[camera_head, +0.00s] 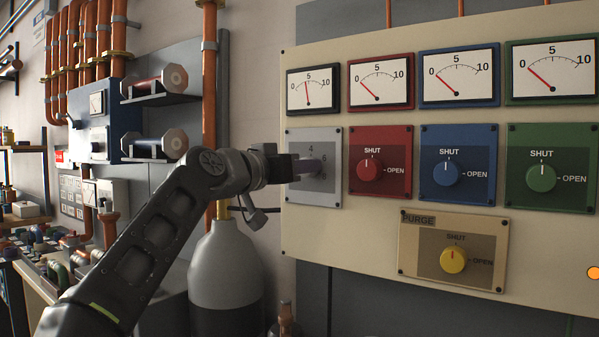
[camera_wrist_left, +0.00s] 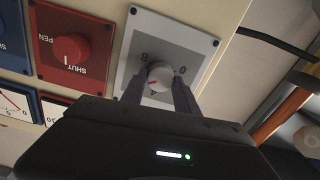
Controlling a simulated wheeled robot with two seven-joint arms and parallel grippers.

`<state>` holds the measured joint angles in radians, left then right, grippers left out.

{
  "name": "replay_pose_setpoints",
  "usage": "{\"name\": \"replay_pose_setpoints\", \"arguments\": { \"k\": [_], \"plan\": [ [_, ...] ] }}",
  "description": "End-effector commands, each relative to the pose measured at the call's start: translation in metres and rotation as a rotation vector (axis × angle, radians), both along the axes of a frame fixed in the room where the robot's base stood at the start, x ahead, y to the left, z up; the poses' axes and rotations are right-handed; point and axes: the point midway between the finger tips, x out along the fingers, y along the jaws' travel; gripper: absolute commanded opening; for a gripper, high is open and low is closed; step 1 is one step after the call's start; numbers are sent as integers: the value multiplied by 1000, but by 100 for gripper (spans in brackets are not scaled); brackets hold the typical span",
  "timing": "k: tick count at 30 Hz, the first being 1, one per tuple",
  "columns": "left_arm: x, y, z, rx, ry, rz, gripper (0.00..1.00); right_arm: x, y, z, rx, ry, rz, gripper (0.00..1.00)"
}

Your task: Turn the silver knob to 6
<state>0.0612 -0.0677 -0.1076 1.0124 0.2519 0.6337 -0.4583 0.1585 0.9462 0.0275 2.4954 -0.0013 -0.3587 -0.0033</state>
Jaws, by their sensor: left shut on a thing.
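The silver knob (camera_wrist_left: 161,76) sits on a light grey plate (camera_head: 308,195) at the left end of the cream panel. My left gripper (camera_head: 312,167) reaches it from the left and is shut on it; in the head view the gripper hides most of the knob. In the wrist view, which is upside down, the two fingers stand on either side of the knob. A red mark on the knob points to the lower left there. The digits 4 and 6 show on the plate in the head view. The gauge (camera_head: 314,92) above the plate has its needle close to 5. My right gripper is not in view.
To the right are a red knob (camera_head: 370,169), a blue knob (camera_head: 447,174) and a green knob (camera_head: 541,178), all pointing at SHUT. A yellow PURGE knob (camera_head: 453,260) is below. A grey cylinder (camera_head: 226,265) stands under my left forearm.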

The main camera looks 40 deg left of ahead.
Motion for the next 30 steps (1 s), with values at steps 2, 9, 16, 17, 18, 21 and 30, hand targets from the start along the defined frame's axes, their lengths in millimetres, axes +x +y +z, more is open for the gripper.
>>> {"name": "replay_pose_setpoints", "arguments": {
  "k": [2,9,16,17,18,21,30],
  "plan": [
    [1,-1,-4,36,8,-3,0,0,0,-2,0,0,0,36],
    [1,-1,-3,97,10,-3,0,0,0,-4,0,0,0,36],
    [1,-1,-3,104,10,-3,0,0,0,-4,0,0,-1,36],
    [1,-1,-3,104,10,-3,0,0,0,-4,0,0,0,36],
    [1,-1,-3,104,10,-3,0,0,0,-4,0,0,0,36],
    [1,-1,-3,103,10,-3,0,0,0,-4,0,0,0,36],
    [1,0,-1,103,5,-1,58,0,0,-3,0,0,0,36]
  ]
}}
